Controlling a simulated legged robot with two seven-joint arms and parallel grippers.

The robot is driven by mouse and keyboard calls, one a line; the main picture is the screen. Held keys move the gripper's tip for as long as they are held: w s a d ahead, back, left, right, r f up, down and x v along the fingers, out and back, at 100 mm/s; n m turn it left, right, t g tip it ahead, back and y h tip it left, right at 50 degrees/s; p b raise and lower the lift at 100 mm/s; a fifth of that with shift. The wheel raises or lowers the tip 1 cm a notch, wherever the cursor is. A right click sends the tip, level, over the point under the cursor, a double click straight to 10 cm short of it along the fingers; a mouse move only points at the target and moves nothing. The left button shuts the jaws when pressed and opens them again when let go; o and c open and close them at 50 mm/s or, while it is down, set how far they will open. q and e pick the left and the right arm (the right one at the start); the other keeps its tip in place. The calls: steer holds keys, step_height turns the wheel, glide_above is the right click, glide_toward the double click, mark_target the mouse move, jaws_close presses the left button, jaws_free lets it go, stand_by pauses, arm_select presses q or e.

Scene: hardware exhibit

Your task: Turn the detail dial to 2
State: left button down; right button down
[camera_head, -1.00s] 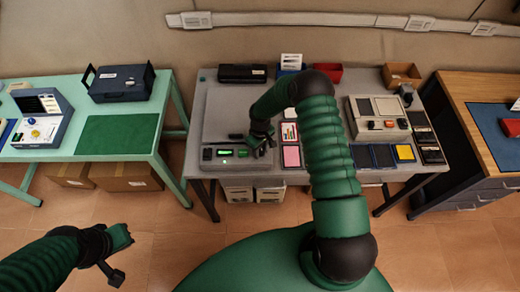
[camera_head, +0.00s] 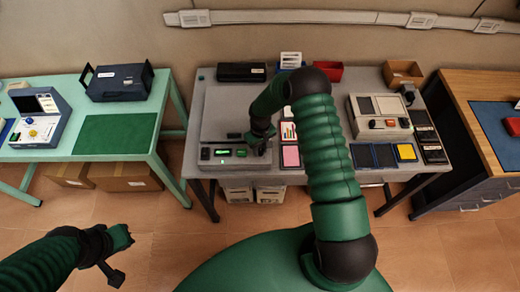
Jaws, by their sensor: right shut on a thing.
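A grey machine (camera_head: 205,125) with a flat lid stands at the left of the grey middle table. Its front panel has a small lit green display (camera_head: 222,152). My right gripper (camera_head: 262,145) is at the right end of that panel, pointing down. It is shut on a small part there, which looks like the detail dial; the fingers hide it, and its setting cannot be read. My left gripper (camera_head: 119,257) hangs over the floor at lower left, empty, with its fingers apart.
Pink and white pads (camera_head: 291,156) lie just right of my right gripper. A beige device (camera_head: 378,117) with knobs and several dark pads stand farther right. A black case (camera_head: 241,72) and a red bin (camera_head: 328,72) are at the back.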

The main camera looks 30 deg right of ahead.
steer(key=m, duration=0.1)
steer(key=m+b, duration=0.1)
steer(key=m, duration=0.1)
steer(key=m+b, duration=0.1)
steer(key=shift+s+f+m, duration=0.2)
steer(key=shift+f+m, duration=0.1)
steer(key=m+b, duration=0.1)
steer(key=m, duration=0.2)
steer(key=shift+s+m+b, duration=0.1)
steer(key=shift+m+b, duration=0.2)
steer(key=shift+b, duration=0.1)
steer(key=shift+r+m+b, duration=0.1)
steer(key=shift+m+b, duration=0.3)
steer(key=shift+m, duration=1.1)
steer(key=shift+a, duration=0.1)
steer(key=c, duration=1.1)
jaws_free()
steer(key=shift+c, duration=0.2)
steer(key=shift+r, duration=0.1)
